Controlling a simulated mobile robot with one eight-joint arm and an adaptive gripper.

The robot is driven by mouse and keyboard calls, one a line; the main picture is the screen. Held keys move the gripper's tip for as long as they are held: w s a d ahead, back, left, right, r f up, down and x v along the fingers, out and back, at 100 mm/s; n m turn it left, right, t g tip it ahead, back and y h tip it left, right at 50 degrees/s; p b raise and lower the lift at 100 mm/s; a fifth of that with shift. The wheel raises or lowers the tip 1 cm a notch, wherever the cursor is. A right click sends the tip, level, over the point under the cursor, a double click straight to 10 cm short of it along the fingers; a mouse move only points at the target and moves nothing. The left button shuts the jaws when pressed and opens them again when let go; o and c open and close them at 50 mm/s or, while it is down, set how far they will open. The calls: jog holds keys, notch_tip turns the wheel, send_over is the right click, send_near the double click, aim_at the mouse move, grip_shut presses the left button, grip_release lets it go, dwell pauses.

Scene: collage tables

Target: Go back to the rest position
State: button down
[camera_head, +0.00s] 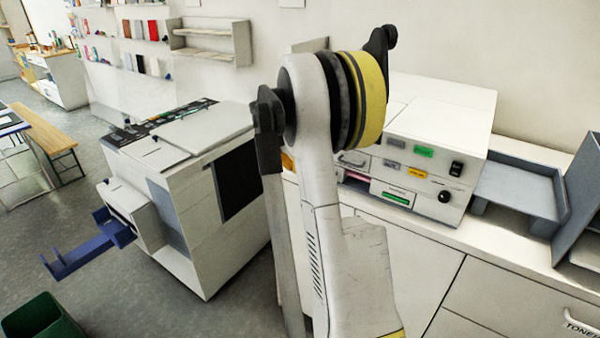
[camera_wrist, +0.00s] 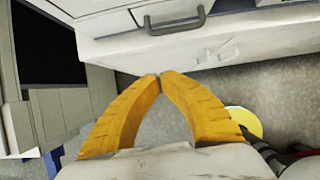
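My gripper (camera_wrist: 161,77) shows in the wrist view as two yellow fingers whose tips meet. It is shut, with nothing seen between the fingers. In the head view my arm stands folded up in the middle and hides part of the counter. My gripper is not seen in that view.
A white copier (camera_head: 190,190) with a blue tray (camera_head: 85,250) stands left. A white machine (camera_head: 445,125) and a grey tray (camera_head: 520,190) sit on the counter at right. A green bin (camera_head: 40,318) is at lower left. Grey floor (camera_head: 60,215) is open at left.

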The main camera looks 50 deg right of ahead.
jog(key=shift+v, duration=1.15)
jog(key=shift+s, duration=0.15)
jog(key=s+a+r+m+t+y+b, duration=0.15)
jog(key=a+m, duration=0.35)
jog(key=a, duration=0.8)
jog(key=s+a+r+m+t+b, duration=0.2)
jog(key=s+a+r+m+t, duration=0.15)
jog(key=a, duration=1.05)
jog(key=s+a+f+m+y+b, duration=0.1)
jog(key=s+a+f+m, duration=0.3)
jog(key=a, duration=0.5)
jog(key=s+a+f+m+t+y+b, duration=0.1)
jog(key=s+a+f+m+y+b, duration=0.1)
jog(key=s+a+f+m, duration=0.2)
jog(key=s+a+m, duration=0.2)
jog(key=s+a, duration=0.2)
jog(key=a, duration=0.1)
jog(key=shift+f+t+y, duration=0.2)
jog(key=shift+t+y, duration=0.1)
jog(key=shift+y, duration=0.05)
jog(key=shift+m, duration=0.25)
